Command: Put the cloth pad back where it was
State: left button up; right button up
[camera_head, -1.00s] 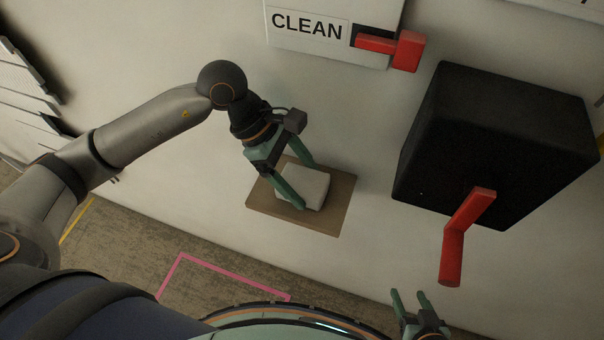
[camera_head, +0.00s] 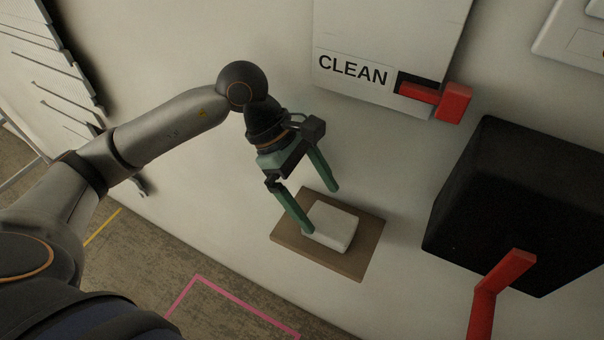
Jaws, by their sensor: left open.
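The white cloth pad (camera_head: 335,228) lies on a brown board (camera_head: 348,265) that juts from the wall. My left gripper (camera_head: 323,211) is open, with its two green fingers spread wide. One fingertip is close to the pad's left edge; I cannot tell whether it touches. The other fingertip is above the pad's far side, apart from it. Nothing is held between the fingers. My right gripper is out of the picture.
A white panel marked CLEAN (camera_head: 352,70) with a red handle (camera_head: 452,102) is on the wall above. A black box (camera_head: 500,205) with a red lever (camera_head: 486,300) stands out at the right. The wall between board and panel is clear.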

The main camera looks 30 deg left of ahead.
pick_arm(q)
jog(key=v, duration=0.6)
jog(key=shift+a+r+b, duration=0.2)
jog(key=shift+r+b, duration=0.1)
jog(key=shift+r, duration=0.05)
